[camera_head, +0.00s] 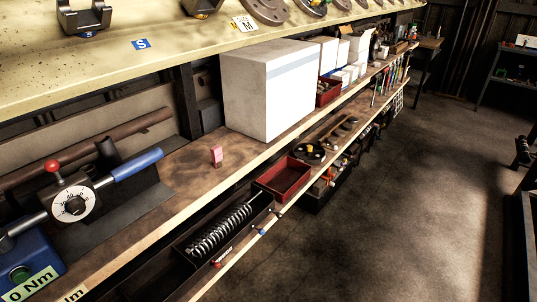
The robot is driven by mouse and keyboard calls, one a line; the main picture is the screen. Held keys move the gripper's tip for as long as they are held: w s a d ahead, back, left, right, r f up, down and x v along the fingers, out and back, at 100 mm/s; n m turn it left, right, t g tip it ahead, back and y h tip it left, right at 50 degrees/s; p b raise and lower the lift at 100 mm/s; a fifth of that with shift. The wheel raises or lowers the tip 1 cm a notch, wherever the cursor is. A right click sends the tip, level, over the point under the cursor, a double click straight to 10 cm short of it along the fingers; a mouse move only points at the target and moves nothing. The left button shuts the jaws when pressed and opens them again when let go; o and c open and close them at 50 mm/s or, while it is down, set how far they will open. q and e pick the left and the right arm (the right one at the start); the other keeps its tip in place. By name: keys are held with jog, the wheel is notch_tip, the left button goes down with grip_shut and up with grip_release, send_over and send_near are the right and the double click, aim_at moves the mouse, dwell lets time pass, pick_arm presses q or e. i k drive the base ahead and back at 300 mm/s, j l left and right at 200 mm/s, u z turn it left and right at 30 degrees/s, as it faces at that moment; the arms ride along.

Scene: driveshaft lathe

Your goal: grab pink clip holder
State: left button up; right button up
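A small pink clip holder (216,156) stands upright on the brown wooden bench shelf (185,178), left of a large white box. It has a pinkish-red top and a paler lower part. Neither of my grippers is in view, and nothing touches the holder.
The large white box (280,90) stands behind and right of the holder. A torque tester with a blue handle (138,165) is at the left. Below are an empty red tray (284,178) and a coil spring (222,229). A cream upper shelf (190,42) overhangs. Floor at right is clear.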

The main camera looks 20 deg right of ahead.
aim_at(216, 152)
jog(key=z, duration=0.35)
jog(key=i+l+u, duration=0.1)
jog(key=i+u, duration=0.25)
jog(key=i+l+u, duration=0.15)
jog(key=u, duration=0.15)
jog(key=i+l+u, duration=0.2)
jog(key=u, duration=0.15)
jog(key=k+l+u, duration=0.2)
jog(key=i, duration=0.4)
